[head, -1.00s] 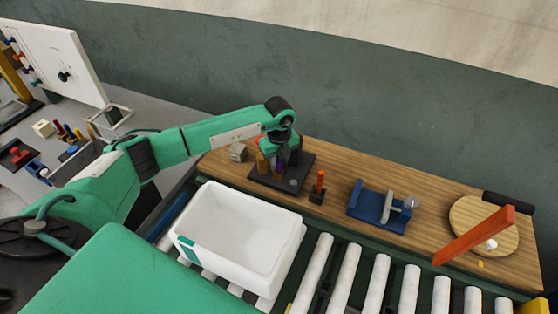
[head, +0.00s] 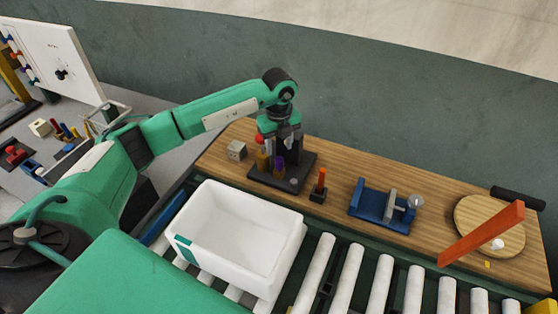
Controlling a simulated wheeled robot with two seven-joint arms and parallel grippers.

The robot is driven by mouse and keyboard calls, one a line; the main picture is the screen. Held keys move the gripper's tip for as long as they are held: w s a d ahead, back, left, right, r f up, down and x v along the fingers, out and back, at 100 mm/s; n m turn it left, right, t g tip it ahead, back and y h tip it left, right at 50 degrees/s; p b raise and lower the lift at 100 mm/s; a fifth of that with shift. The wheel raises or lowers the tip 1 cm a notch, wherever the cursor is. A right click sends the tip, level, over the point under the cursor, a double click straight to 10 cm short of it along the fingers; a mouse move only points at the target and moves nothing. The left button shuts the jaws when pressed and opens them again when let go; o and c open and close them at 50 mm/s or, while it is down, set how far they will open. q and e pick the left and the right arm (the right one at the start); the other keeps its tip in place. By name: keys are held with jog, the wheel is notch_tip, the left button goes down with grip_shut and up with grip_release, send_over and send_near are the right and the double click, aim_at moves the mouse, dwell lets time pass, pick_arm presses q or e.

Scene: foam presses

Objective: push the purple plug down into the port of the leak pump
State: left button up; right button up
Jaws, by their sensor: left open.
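The purple plug (head: 279,163) stands upright on the dark base of the leak pump (head: 292,184), beside an amber cylinder (head: 262,160). I cannot tell how deep the plug sits in its port. My left gripper (head: 287,142) is open, pointing down, above and slightly behind the plug, and seems apart from it. The gripper hides part of the back of the pump. My right gripper is out of view.
A white bin (head: 285,262) stands on the rollers in front. On the wooden bench are a grey block (head: 236,150), an orange-handled tool in a holder (head: 320,182), a blue fixture (head: 368,203) and a round board with an orange lever (head: 482,234).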

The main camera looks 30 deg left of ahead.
aim_at(279, 159)
pick_arm(q)
notch_tip(279, 159, up, 5)
jog(key=shift+r+b, duration=0.2)
jog(key=shift+b, duration=0.5)
